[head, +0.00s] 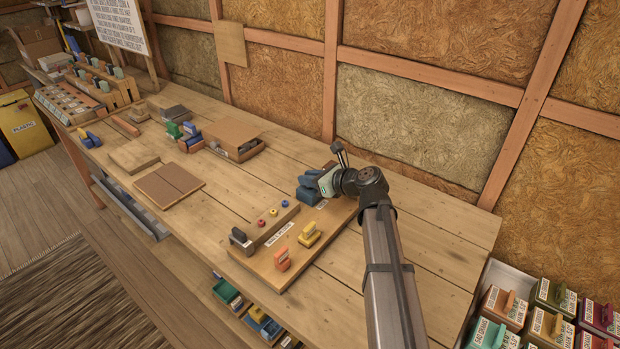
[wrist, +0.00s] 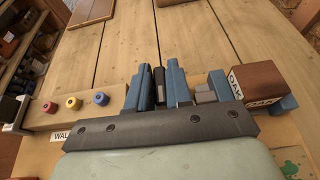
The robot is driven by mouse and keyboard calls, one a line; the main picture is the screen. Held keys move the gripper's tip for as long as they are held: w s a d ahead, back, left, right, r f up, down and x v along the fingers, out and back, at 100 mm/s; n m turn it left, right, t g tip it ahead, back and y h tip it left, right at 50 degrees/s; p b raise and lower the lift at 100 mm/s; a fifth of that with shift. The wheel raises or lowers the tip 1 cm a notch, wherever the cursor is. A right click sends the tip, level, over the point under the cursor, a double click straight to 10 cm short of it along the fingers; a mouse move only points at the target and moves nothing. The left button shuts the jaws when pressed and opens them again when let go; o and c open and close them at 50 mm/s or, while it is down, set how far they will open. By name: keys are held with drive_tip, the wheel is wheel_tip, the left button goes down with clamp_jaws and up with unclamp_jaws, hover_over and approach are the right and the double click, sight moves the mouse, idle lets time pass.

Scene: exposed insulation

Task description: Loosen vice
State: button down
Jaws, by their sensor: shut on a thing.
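The vice (wrist: 219,84) is blue with a grey middle part (wrist: 204,93). In the wrist view it lies at the right, with a brown block (wrist: 256,86) labelled OAK between its blue jaws. My gripper (wrist: 158,80) has two blue fingers, which are shut on a narrow dark piece that looks like the vice's handle. In the head view my gripper (head: 310,188) is low over the back right of the wooden board (head: 300,262). There my gripper and the vice overlap, so the handle and most of the vice are hidden.
A raised block with red, yellow and blue knobs (head: 264,225) lies left of the vice. The insulated wall is behind; bare bench lies to the right.

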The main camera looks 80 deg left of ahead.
drive_tip(key=shift+h, duration=0.3)
drive_tip(key=n+g+h, duration=0.2)
drive_tip(key=n, duration=0.1)
drive_tip(key=shift+w+a, duration=0.1)
drive_tip(key=shift+a, duration=0.15)
drive_tip(key=n+g+h, duration=0.1)
drive_tip(key=n+h, duration=0.2)
drive_tip(key=shift+g, duration=0.3)
drive_tip(key=n+h, duration=0.4)
drive_tip(key=h, duration=0.1)
drive_tip(key=shift+d+n+h, duration=0.2)
drive_tip(key=shift+n+h, duration=0.7)
drive_tip(key=shift+h, duration=0.2)
drive_tip(key=shift+d, duration=0.1)
drive_tip(key=c, duration=1.1)
unclamp_jaws()
